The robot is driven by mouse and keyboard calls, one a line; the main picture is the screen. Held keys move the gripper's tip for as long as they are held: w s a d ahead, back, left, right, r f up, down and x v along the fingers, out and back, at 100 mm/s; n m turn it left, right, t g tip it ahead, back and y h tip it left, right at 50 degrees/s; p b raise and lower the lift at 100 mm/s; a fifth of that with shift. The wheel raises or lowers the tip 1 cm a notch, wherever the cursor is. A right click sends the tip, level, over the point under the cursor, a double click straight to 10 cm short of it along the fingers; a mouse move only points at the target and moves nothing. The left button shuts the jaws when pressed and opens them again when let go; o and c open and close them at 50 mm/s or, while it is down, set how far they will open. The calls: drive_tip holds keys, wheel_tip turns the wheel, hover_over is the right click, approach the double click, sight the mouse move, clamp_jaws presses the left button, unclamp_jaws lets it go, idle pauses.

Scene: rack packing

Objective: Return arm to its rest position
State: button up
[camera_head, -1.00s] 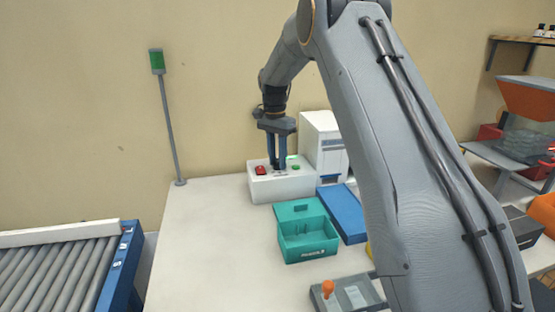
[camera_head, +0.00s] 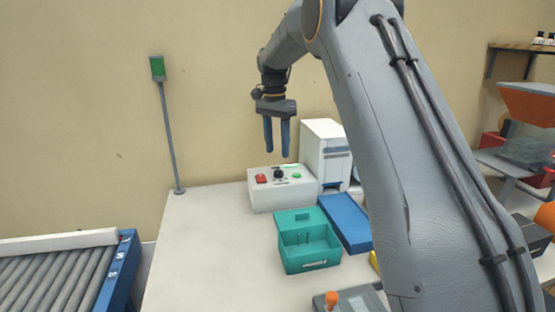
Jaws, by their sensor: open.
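My gripper (camera_head: 278,153) points down above the back of the white control box and is open and empty. Its two blue fingers are apart from each other and clear of the box. The white control box (camera_head: 284,196) has a red button (camera_head: 261,178), a black knob (camera_head: 278,173) and a green button (camera_head: 297,175) on top. My grey arm arches from the lower right up and over to the gripper, hiding part of the table's right side.
A teal open box (camera_head: 309,250) and a blue tray (camera_head: 346,222) sit on the white table (camera_head: 205,260). A white machine (camera_head: 325,150) stands behind. A green signal pole (camera_head: 167,120) rises at the left, near a roller conveyor (camera_head: 65,270). The table's left part is clear.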

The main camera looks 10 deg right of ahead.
drive_tip(key=shift+r, duration=0.35)
